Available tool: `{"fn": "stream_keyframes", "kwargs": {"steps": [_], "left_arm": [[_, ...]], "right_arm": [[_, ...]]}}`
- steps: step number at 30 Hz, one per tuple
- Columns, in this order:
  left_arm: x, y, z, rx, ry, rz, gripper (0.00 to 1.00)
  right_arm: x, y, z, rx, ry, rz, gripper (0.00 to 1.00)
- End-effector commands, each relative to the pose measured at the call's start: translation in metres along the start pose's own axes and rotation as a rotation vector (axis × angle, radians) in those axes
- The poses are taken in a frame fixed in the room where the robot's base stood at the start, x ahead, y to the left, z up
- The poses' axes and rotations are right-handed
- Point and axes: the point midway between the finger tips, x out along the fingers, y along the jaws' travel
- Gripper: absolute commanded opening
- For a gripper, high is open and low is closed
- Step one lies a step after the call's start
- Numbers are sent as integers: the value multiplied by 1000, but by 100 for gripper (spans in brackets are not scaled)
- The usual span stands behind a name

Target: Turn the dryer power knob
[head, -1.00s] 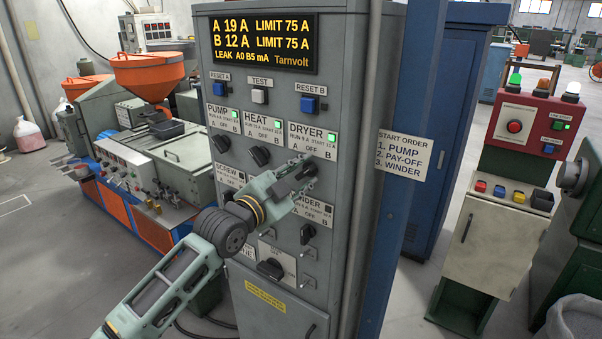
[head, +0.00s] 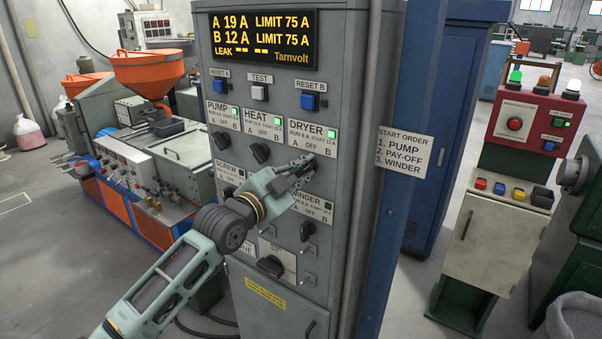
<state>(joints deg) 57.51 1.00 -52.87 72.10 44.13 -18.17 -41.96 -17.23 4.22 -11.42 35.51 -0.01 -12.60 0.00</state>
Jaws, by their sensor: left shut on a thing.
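The grey control cabinet (head: 287,97) stands in the middle of the head view. Its dryer label (head: 311,139) reads DRYER with A, OFF and B, and its small lamp is lit green. My left gripper (head: 303,168) is at the dryer knob just below this label, shut on it. The fingers cover most of the knob, so I cannot tell which way it points. The pump knob (head: 221,140) and heat knob (head: 260,153) sit to the left, both with green lamps lit. My right gripper is not in view.
The display (head: 264,38) reads A 19 A, B 12 A, and dashes after LEAK. The winder knob (head: 307,231) and small toggles lie below my gripper. A conduit (head: 361,150) runs down the cabinet's right side. A red-topped console (head: 515,125) stands at right.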

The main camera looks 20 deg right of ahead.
Motion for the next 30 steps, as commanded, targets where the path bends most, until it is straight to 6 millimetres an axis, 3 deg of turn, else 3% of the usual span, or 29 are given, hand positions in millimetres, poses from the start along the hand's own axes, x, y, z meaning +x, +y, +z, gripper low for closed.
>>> {"fn": "stream_keyframes", "kwargs": {"steps": [15,30], "left_arm": [[0,2,2,-361,-1,1,0],[0,2,1,-691,-3,2,0]], "right_arm": [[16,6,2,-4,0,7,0],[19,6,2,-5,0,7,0]]}}
